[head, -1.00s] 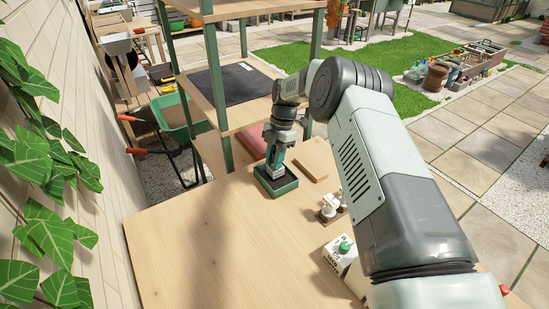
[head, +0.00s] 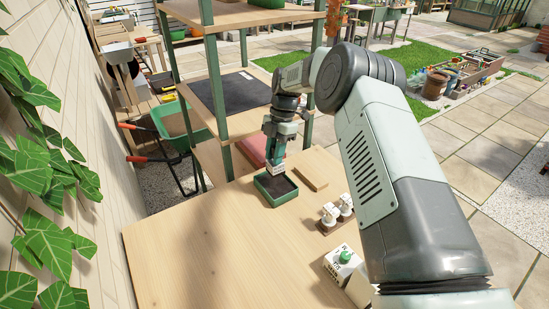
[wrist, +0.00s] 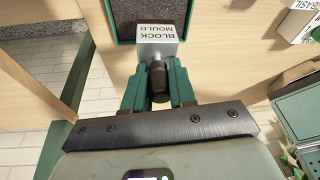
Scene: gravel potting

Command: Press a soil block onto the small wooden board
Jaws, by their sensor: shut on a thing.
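My gripper (head: 280,146) is shut on the dark handle of the block mould (head: 276,169). In the wrist view my gripper (wrist: 158,86) clasps the handle, and the mould's pale head (wrist: 160,40) reads "BLOCK MOULD". The mould is over the back part of a green tray (head: 279,204) of dark soil, and looks raised from the soil. The tray's green wall also shows in the wrist view (wrist: 124,42). Whether soil is packed inside the mould is hidden. The small wooden board (head: 311,177) lies flat and bare on the table, just right of the tray.
Two small white-topped items (head: 337,211) stand on the table (head: 220,250) right of the tray. A green-posted shelf (head: 219,105) rises behind the tray. The table's left and front area is clear.

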